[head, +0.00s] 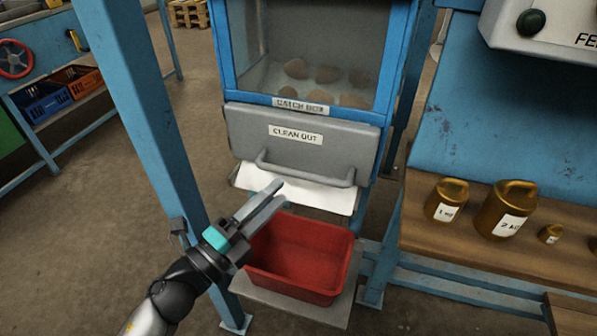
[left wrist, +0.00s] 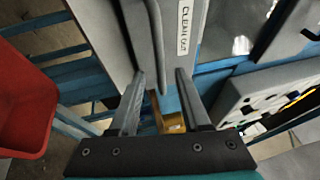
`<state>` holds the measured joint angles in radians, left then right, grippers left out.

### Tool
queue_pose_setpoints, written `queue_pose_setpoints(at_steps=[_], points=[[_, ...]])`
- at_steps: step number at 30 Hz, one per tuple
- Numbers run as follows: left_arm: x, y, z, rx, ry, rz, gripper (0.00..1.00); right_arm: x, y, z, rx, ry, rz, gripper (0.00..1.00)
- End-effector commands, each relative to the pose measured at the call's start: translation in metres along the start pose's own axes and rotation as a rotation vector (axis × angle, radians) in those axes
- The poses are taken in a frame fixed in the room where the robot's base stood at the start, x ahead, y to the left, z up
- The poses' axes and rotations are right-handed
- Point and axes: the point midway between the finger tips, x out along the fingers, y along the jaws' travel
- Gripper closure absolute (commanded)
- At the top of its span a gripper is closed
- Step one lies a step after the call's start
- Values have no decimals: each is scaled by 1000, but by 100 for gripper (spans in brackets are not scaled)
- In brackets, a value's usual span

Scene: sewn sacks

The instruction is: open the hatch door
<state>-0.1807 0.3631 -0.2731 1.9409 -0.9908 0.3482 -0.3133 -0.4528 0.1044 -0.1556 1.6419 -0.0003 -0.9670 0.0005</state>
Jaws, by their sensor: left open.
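The hatch door (head: 300,143) is a grey panel labelled CLEAN OUT, below the catch box window, and it looks shut. Its grey bar handle (head: 305,178) runs across the lower part. My left gripper (head: 280,192) is open and empty, with its fingertips just below the left part of the handle. In the left wrist view the door (left wrist: 103,35) and handle (left wrist: 157,40) show ahead of my left gripper (left wrist: 158,73). The handle lines up between the two fingers there; I cannot tell how deep it sits. My right gripper is not in view.
A white sloped chute (head: 320,197) sticks out under the door. A red bin (head: 300,262) stands below it on a grey shelf. A blue post (head: 135,100) rises at the left. Brass weights (head: 503,210) stand on a wooden bench at the right.

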Motion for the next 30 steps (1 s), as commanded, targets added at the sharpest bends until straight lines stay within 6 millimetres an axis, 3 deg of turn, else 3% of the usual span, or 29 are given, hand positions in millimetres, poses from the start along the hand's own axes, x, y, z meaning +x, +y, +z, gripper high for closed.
queue_pose_setpoints(at_steps=[6,12,26,30], points=[[36,-1,0,2,1,-2,53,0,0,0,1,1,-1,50],[59,0,0,1,0,-1,53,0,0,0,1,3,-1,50],[70,0,0,1,1,1,53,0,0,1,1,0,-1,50],[70,0,0,1,1,1,65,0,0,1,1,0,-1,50]])
